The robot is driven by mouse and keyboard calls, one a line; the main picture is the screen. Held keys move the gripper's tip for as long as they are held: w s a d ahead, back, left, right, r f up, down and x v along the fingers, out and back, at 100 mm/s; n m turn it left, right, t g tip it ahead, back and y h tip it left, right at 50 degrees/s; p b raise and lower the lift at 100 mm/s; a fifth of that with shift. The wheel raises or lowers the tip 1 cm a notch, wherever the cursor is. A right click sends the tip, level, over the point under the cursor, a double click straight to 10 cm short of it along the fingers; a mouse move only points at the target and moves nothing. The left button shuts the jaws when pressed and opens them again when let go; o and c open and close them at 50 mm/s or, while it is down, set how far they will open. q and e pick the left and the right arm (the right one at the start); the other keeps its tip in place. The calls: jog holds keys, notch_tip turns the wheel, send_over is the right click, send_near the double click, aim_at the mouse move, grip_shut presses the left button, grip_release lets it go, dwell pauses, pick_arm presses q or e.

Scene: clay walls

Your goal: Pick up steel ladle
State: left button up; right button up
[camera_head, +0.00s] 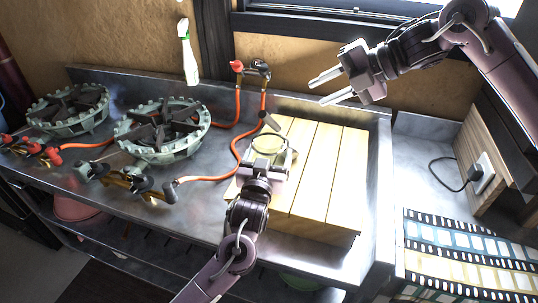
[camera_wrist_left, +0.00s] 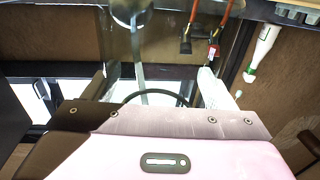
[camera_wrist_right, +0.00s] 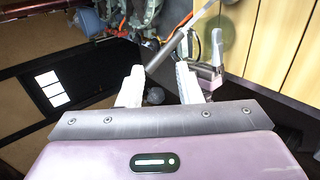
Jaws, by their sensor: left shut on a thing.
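The steel ladle (camera_head: 270,122) shows in the head view as a short grey piece at the back left of the wooden board. In the left wrist view its shiny bowl (camera_wrist_left: 130,12) is at the top and the thin handle (camera_wrist_left: 137,62) runs down between the fingers without clearly touching them. In the right wrist view a grey rod (camera_wrist_right: 170,50) runs diagonally beyond the fingertips. My right gripper (camera_head: 320,91) is open and empty, raised above the board's back edge.
The slatted wooden board (camera_head: 325,180) lies on the metal counter (camera_head: 205,215). Two burners (camera_head: 162,130) (camera_head: 68,108) stand left of it, with orange hoses (camera_head: 240,160) between. A power outlet (camera_head: 481,170) is at the right.

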jog(key=shift+o, duration=0.5)
jog(key=shift+o, duration=0.8)
jog(key=shift+s+a, duration=0.1)
jog(key=shift+a, duration=0.1)
jog(key=n+h, duration=0.3)
jog(key=n, duration=0.3)
send_near(273, 121)
jog(key=s+a+f+n+t+h, duration=0.1)
jog(key=s+a+n+t+h, duration=0.35)
jog(key=n, duration=0.85)
jog(key=shift+t+h, duration=0.35)
jog(key=x, duration=0.6)
jog(key=shift+d, duration=0.3)
jog(key=shift+w+r+x, duration=0.1)
jog(key=shift+x, duration=1.35)
jog(key=shift+w+r+x, duration=0.15)
jog(key=shift+x, duration=1.35)
jog(key=shift+a, duration=0.15)
grip_shut()
